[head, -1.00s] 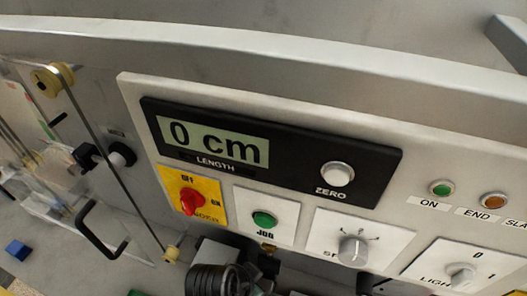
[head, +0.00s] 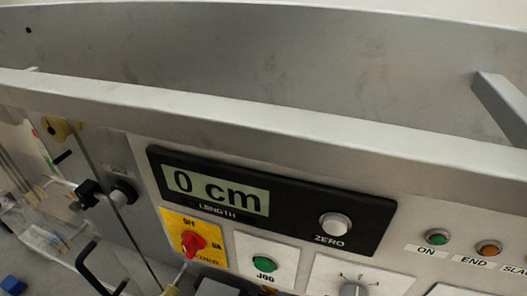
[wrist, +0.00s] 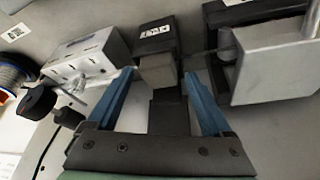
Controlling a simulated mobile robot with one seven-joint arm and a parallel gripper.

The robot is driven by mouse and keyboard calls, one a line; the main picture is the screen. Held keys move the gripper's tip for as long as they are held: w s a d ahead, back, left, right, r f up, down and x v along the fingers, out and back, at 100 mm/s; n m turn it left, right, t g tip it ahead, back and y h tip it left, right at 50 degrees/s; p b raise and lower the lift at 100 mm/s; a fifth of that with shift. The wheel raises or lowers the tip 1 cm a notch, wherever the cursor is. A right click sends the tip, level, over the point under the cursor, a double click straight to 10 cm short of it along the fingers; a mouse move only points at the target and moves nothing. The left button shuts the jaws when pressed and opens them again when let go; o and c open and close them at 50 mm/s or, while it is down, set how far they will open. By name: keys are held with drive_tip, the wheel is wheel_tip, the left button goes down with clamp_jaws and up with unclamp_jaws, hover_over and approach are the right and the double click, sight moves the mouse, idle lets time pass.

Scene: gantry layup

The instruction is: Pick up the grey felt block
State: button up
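In the wrist view my gripper (wrist: 158,79) is open, with its two blue fingers spread apart. A small block with a grey front face (wrist: 158,71) and a dark, labelled upper part lies just beyond the fingertips, between them in the picture. It may be the grey felt block, but I cannot tell its material. I see no contact between the fingers and it. The head view shows neither my gripper nor a clear grey felt block.
In the wrist view a white box (wrist: 88,58) and a spool (wrist: 14,75) are at left; a grey metal block (wrist: 270,70) stands close at right. The head view shows a control panel (head: 290,262) with a "0 cm" display (head: 217,191) and a blue block (head: 12,285).

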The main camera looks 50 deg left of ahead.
drive_tip(key=c, duration=1.2)
drive_tip(key=shift+r, duration=0.15)
